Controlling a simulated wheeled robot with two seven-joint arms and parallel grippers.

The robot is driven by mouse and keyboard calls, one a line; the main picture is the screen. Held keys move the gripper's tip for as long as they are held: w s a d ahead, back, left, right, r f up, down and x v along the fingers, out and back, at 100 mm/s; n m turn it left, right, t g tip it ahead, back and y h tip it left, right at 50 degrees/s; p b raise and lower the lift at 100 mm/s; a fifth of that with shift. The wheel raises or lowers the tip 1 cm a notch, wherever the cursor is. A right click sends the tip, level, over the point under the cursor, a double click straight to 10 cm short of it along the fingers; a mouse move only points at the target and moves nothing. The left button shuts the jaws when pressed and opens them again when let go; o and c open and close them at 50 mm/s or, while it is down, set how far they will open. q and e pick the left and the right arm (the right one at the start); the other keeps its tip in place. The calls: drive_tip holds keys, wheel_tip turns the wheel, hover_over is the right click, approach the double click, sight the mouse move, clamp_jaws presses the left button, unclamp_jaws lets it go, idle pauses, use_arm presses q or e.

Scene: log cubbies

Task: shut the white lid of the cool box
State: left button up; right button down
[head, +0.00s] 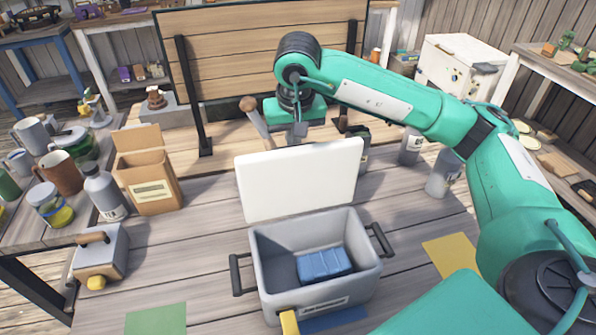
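The grey cool box (268,262) stands on the wooden table, with dark handles at its sides. Its white lid (300,180) stands open, raised upright along the back edge. A blue block (324,264) lies inside the box. My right gripper (297,131) points down just behind the lid's top edge. Its fingertips are small and partly hidden by the lid, so I cannot tell whether they are open or touch the lid. My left gripper is not in view.
A cardboard box (148,180), a grey bottle (103,192) and several jars and mugs stand at the left. A yellow mat (450,255) and a green mat (156,320) lie beside the cool box.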

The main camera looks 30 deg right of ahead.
sight(300, 146)
drive_tip(key=shift+s+a+r, duration=0.15)
drive_tip(key=shift+s+r, duration=0.1)
drive_tip(key=shift+s, duration=0.25)
drive_tip(key=shift+s+a+r, duration=0.1)
drive_tip(key=shift+s+r, duration=0.1)
drive_tip(key=shift+s, duration=0.25)
drive_tip(key=shift+s+a+r, duration=0.15)
drive_tip(key=shift+s, duration=0.3)
drive_tip(key=shift+s+a+r, duration=0.1)
drive_tip(key=shift+s, duration=0.35)
drive_tip(key=shift+s+a+r+b, duration=0.1)
drive_tip(key=shift+s+b, duration=0.05)
drive_tip(key=shift+s, duration=0.3)
drive_tip(key=shift+s+a+r+b, duration=0.1)
drive_tip(key=shift+s+b, duration=0.05)
drive_tip(key=shift+s, duration=0.25)
